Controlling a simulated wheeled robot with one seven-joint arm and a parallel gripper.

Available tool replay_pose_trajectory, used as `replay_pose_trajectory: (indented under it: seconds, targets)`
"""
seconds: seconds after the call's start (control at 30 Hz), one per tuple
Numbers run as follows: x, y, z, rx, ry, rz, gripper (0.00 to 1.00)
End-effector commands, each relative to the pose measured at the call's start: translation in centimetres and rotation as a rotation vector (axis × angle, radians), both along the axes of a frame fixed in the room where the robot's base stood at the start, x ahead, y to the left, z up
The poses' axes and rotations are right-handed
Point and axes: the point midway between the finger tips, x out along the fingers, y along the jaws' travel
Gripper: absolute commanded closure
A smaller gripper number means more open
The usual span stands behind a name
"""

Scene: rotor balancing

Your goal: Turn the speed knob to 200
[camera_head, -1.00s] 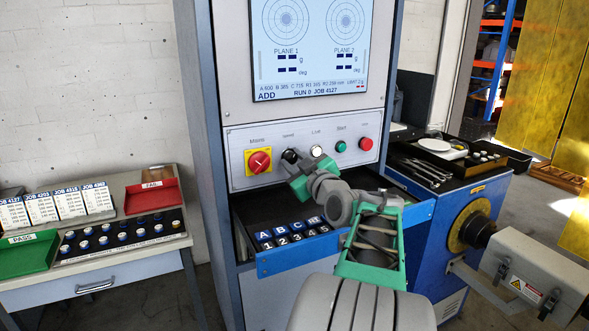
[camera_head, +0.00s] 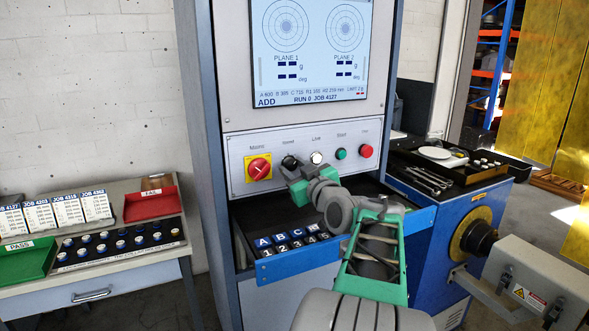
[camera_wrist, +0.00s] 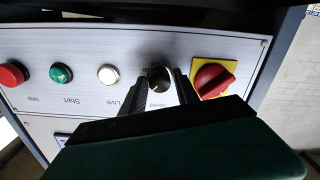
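The black speed knob (camera_head: 289,161) sits on the light control panel, right of the red mains switch. It also shows in the wrist view (camera_wrist: 160,79), where the panel appears upside down. My gripper (camera_wrist: 158,76) has its two dark fingers apart, one on each side of the knob. A narrow gap seems to show between each finger and the knob; contact cannot be told. In the head view my gripper (camera_head: 291,168) is at the knob and partly covers it. The knob's pointer and scale are too small to read.
The red mains switch (camera_wrist: 211,80) on its yellow plate is close beside one finger. The white live lamp (camera_wrist: 107,74), green start button (camera_wrist: 61,73) and red button (camera_wrist: 12,74) are along the panel. An open drawer (camera_head: 300,266) lies below my gripper. The screen (camera_head: 309,55) is above.

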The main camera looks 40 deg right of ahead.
Motion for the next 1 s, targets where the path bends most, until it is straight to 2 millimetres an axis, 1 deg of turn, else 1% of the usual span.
replay_pose_trajectory:
  seconds: [0.03,0.17,0.43,0.57,0.63,0.67,0.9,1.0]
  targets:
    - [0.0,0.0,0.1,-0.001,-0.001,0.000,0.58]
    - [0.0,0.0,0.1,-0.003,-0.002,0.000,0.49]
    - [0.0,0.0,0.4,-0.004,-0.003,-0.001,0.49]
    - [0.0,0.0,2.1,-0.006,-0.004,0.001,0.49]
    - [0.0,0.1,3.7,-0.009,-0.005,0.000,0.49]
    - [-0.6,0.4,4.2,-0.009,-0.005,-0.001,0.49]
    - [-4.4,2.9,9.4,-0.009,-0.004,-0.003,0.49]
    - [-6.7,4.4,10.4,-0.008,-0.004,-0.007,0.49]
